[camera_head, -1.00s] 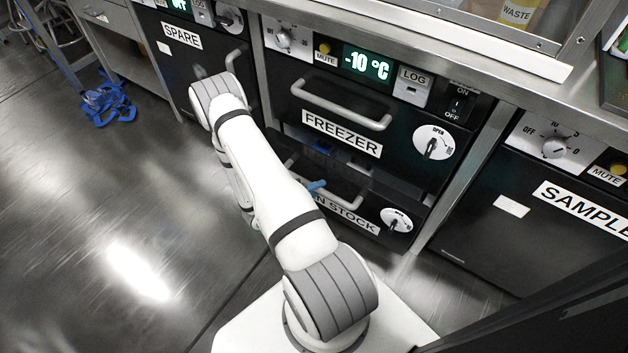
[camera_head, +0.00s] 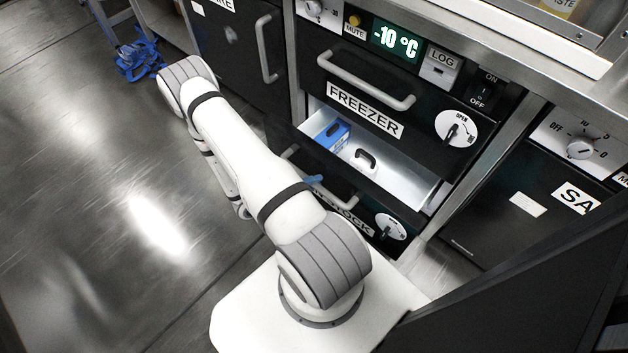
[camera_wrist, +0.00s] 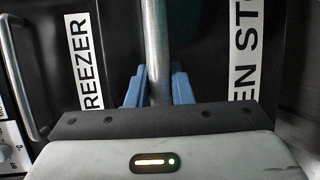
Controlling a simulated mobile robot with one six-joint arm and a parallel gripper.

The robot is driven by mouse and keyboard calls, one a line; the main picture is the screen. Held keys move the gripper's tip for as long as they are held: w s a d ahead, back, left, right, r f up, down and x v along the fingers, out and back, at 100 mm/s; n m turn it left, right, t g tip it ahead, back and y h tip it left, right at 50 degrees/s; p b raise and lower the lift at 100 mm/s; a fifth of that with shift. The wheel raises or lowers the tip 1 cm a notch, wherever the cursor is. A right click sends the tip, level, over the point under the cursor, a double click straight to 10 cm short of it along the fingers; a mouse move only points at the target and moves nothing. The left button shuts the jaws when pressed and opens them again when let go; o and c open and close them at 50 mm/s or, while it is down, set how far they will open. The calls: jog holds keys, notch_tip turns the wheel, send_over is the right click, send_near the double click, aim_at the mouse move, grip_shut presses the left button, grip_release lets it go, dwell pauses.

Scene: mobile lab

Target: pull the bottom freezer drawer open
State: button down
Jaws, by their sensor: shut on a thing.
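The bottom freezer drawer (camera_head: 402,212), its black front partly lettered "STOCK", stands pulled out below the closed upper front labelled FREEZER (camera_head: 366,108). Its pale interior shows from above. My gripper's blue finger (camera_head: 313,180) shows at the drawer's handle (camera_head: 342,194), mostly hidden behind my arm. In the wrist view my gripper (camera_wrist: 157,92) is shut on the grey handle bar (camera_wrist: 156,45), with a blue finger on each side of it. A round dial (camera_head: 391,227) sits on the drawer front.
Inside the drawer are a blue box (camera_head: 332,136) and a white item with a dark handle (camera_head: 364,159). The SAMPLE unit (camera_head: 500,215) is at the right, another dark cabinet (camera_head: 238,50) at the left. Open floor (camera_head: 90,200) lies left; a blue tangled thing (camera_head: 140,60) is far off.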

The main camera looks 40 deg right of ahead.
jog(key=shift+w+f, duration=0.1)
jog(key=c, duration=1.3)
grip_release()
jog(key=p+v, duration=0.2)
jog(key=v, duration=0.5)
jog(key=shift+w+a, duration=0.15)
jog(key=shift+a, duration=0.2)
